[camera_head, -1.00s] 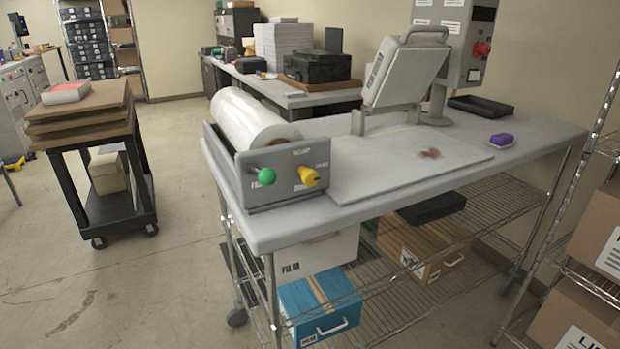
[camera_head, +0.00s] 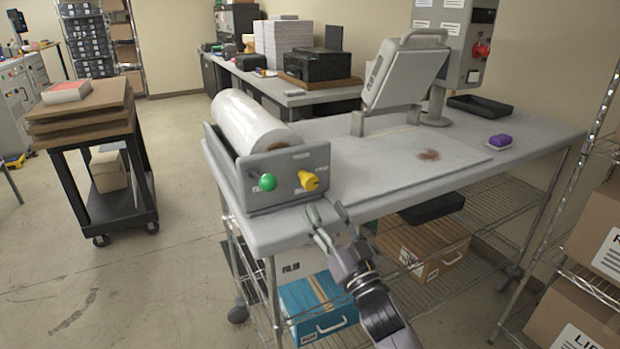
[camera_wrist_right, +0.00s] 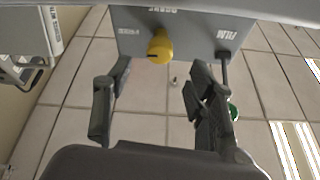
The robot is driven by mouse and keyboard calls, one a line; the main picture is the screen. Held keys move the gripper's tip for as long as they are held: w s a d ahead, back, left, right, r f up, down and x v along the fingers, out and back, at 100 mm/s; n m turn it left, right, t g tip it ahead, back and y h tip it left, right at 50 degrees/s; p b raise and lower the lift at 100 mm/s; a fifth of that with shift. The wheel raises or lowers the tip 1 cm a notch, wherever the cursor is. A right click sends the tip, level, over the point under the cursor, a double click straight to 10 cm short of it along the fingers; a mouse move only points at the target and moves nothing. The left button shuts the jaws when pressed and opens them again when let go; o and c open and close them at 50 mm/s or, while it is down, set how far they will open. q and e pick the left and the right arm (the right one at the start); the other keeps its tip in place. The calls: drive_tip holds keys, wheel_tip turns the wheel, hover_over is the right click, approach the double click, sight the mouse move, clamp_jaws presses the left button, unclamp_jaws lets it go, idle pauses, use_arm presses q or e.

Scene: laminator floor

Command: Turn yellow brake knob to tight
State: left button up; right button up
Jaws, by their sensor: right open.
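The yellow brake knob (camera_head: 309,181) is on the right side of the grey front panel (camera_head: 285,200) of the film roll holder. It also shows in the right wrist view (camera_wrist_right: 159,46), beyond the fingers and roughly between them. A green knob (camera_head: 267,182) is to its left on the same panel; in the right wrist view the green knob (camera_wrist_right: 233,111) is partly behind a finger. My right gripper (camera_head: 326,216) is open and empty, just below and in front of the yellow knob, apart from it. The knob's setting cannot be read. My left gripper is not in view.
The film roll (camera_head: 246,119) lies in the holder on the grey table (camera_head: 400,185). A raised press (camera_head: 405,72) stands behind a flat plate. Boxes sit on the wire shelf below.

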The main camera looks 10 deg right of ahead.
sight(312, 187)
drive_tip(key=p+x, duration=0.1)
drive_tip(key=x, duration=0.8)
drive_tip(key=shift+c, duration=0.3)
drive_tip(key=c, duration=1.1)
